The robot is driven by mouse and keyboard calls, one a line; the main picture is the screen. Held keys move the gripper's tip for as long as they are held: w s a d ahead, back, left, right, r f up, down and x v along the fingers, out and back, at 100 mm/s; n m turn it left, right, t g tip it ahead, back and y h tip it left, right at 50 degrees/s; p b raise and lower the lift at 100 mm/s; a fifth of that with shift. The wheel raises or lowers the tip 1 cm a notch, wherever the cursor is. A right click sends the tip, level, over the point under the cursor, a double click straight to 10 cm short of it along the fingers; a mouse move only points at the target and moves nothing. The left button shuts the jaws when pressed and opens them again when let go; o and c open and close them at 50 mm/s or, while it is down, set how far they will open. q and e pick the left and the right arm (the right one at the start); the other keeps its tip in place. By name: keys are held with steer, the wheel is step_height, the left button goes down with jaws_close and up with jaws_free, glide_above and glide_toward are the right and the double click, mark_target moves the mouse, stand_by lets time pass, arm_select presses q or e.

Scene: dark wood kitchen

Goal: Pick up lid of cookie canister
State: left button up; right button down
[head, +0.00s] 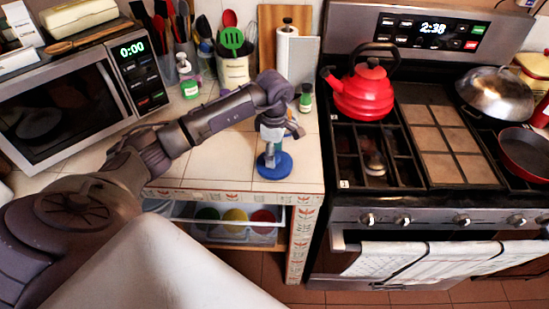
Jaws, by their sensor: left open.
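A round blue lid (285,165) shows at the front right of the white tiled counter. I take it for the cookie canister's lid; from this steep angle I cannot tell how much of a canister body is under it. My left arm reaches in from the left, and my left gripper (270,146) points down right over the blue lid, hiding its middle. The left gripper is open. I cannot tell whether its fingertips touch the lid or sit around its knob. My right gripper is not in view.
A microwave (60,107) stands at the left. A utensil crock (233,70), a paper towel roll (287,55) and a small green bottle (306,98) stand behind the arm. The stove with a red kettle (363,92) is at the right. An open drawer (225,222) shows below the counter.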

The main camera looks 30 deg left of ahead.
arm_select(q)
steer(key=shift+f, duration=0.45)
steer(key=c, duration=1)
steer(key=shift+r, duration=0.15)
steer(key=shift+c, duration=0.2)
